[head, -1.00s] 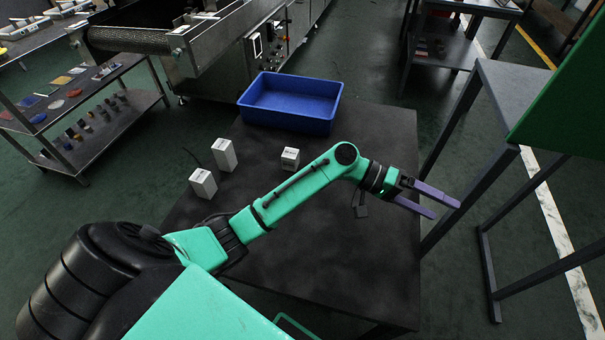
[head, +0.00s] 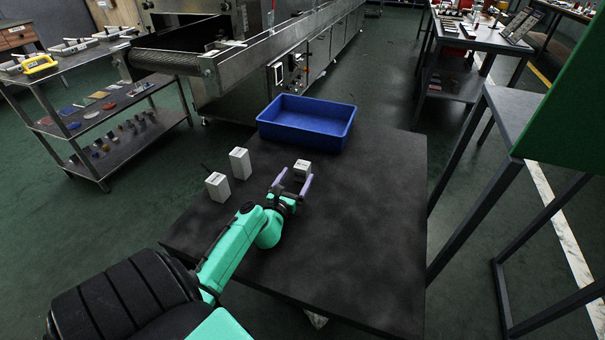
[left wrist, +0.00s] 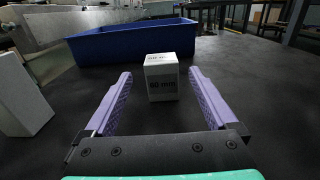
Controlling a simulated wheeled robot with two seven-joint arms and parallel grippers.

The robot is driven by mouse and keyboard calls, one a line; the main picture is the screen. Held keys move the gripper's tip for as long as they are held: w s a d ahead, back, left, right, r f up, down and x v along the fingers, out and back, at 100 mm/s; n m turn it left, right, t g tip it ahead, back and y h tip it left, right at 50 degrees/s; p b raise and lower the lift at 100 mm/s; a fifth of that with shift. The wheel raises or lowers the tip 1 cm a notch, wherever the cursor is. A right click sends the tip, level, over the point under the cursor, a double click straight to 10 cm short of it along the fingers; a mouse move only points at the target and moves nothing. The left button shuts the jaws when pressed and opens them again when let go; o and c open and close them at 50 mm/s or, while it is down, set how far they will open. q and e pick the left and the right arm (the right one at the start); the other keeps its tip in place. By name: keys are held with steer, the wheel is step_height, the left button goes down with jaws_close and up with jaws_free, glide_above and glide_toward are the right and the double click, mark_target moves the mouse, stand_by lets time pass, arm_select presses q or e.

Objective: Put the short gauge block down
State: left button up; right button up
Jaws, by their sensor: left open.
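The short gauge block (head: 302,167) is a small white block standing on the dark table (head: 360,230), in front of the blue bin. In the left wrist view the block (left wrist: 162,80) shows a label in mm on its near face and stands midway between the fingers, at about the tips or just beyond. My left gripper (head: 296,179) is open, its purple fingers pointing at the block, with a visible gap on each side. My right gripper is not in view.
Two taller white blocks stand to the left, one nearer (head: 217,187) and one farther (head: 240,163). The blue bin (head: 306,141) is at the table's back edge. The table's right side is clear. A grey stand (head: 515,115) rises beyond the right edge.

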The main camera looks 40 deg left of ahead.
mark_target(300, 171)
arm_select(q)
steer(key=b+x, duration=0.1)
steer(key=x, duration=0.4)
steer(key=shift+w, duration=0.15)
steer(key=shift+r, duration=0.15)
steer(key=shift+c, duration=0.3)
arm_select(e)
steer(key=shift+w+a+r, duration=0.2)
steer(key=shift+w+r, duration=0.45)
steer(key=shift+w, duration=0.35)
arm_select(q)
steer(key=shift+d, duration=0.1)
jaws_close()
steer(key=shift+r, duration=0.1)
